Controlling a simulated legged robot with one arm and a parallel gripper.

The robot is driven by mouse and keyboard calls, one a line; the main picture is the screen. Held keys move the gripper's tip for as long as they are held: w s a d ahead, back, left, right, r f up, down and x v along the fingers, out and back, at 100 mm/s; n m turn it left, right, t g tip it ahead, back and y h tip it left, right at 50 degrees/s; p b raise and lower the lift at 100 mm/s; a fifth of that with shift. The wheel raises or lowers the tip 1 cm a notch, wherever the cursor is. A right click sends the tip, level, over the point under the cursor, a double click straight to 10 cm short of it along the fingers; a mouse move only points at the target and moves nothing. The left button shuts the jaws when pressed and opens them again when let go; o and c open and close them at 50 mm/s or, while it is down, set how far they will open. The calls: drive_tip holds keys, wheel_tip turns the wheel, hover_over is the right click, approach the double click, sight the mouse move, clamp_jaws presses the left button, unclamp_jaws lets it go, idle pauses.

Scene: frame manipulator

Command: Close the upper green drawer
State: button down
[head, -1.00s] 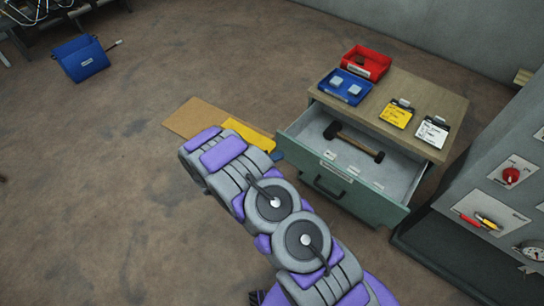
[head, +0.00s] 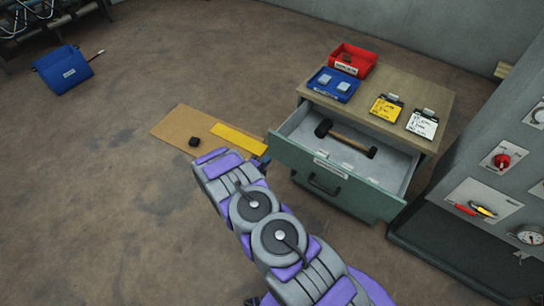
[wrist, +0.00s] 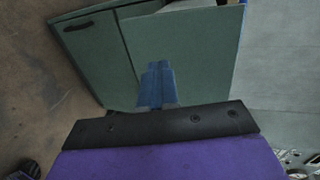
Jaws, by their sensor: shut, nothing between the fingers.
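The upper green drawer (head: 285,150) is pulled out from the cabinet in the head view. A hammer with a dark head and wooden handle (head: 345,138) lies inside it. My gripper's blue fingers (wrist: 157,78) are shut and empty in the wrist view, in front of a green panel (wrist: 190,45). In the head view only a bit of blue fingertip shows, by the drawer front's left end; my arm hides the rest. I cannot tell whether the fingers touch the panel.
The wooden cabinet top (head: 405,88) holds a red bin (head: 353,60), a blue tray (head: 333,85) and yellow and white tags. A grey panel (head: 480,190) stands close on the right. Cardboard (head: 175,130) lies on the floor at left. The floor further left is mostly clear.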

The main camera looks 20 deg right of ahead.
sight(277, 150)
drive_tip(key=w+d, duration=0.1)
drive_tip(key=d, duration=0.1)
drive_tip(key=w+d+b, duration=0.1)
drive_tip(key=d, duration=0.1)
drive_tip(key=shift+w+d+f, duration=0.1)
drive_tip(key=shift+w, duration=0.25)
drive_tip(key=shift+a, duration=0.2)
